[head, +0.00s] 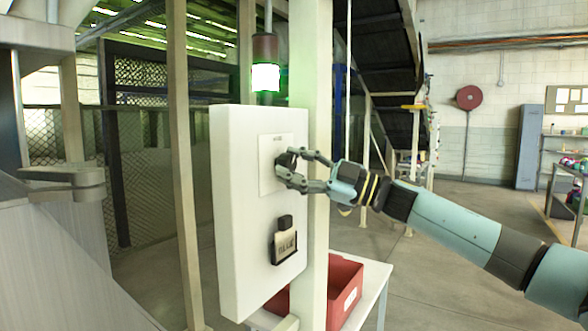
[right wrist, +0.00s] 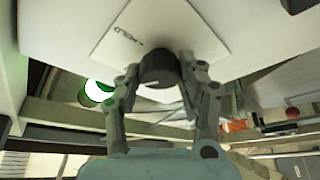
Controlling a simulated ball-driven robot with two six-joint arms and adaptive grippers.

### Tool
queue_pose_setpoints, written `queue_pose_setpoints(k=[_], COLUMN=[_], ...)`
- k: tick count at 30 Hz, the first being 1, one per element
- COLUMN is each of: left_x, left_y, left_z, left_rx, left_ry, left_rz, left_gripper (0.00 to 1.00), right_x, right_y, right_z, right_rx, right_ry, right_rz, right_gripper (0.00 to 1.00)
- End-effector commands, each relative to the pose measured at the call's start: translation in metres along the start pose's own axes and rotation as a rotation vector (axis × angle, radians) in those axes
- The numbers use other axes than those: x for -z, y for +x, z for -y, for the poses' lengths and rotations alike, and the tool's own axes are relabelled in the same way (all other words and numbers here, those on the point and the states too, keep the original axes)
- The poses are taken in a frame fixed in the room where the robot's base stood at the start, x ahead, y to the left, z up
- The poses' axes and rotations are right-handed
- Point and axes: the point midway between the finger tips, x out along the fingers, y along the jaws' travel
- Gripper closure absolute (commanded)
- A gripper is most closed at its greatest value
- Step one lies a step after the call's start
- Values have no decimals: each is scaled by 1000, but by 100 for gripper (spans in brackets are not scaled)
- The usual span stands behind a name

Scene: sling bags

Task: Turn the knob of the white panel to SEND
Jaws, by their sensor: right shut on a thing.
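The white panel (head: 228,210) stands upright left of the middle of the head view. Its dark round knob (head: 283,161) sits on a pale plate (head: 269,181) in the upper part. My right gripper (head: 290,166) reaches in from the right and is shut on the knob, one finger above and one below. In the right wrist view the knob (right wrist: 158,68) lies between the two fingertips (right wrist: 160,75). Small lettering on the plate (right wrist: 130,38) is too small to read surely. Which way the knob points cannot be told. My left gripper is not in view.
A dark switch or lever with a label (head: 284,246) sits lower on the panel. A lit green-white lamp (head: 265,78) is above it. A red bin (head: 345,290) stands on a white table (head: 374,283) below and behind the panel. Posts stand close around it.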

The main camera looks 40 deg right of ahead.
Motion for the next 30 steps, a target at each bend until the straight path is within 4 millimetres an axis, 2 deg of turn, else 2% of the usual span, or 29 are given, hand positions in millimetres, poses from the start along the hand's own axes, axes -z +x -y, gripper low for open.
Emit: queue_pose_setpoints(k=[15,30], left_x=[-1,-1], left_y=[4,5], left_z=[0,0], left_rx=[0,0], left_ry=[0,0], left_rz=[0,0], left_gripper=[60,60], right_x=[0,0], right_y=[0,0], right_z=[-1,0], right_rx=[155,202], right_ry=[-373,-483], right_rz=[1,1], right_gripper=[93,93])
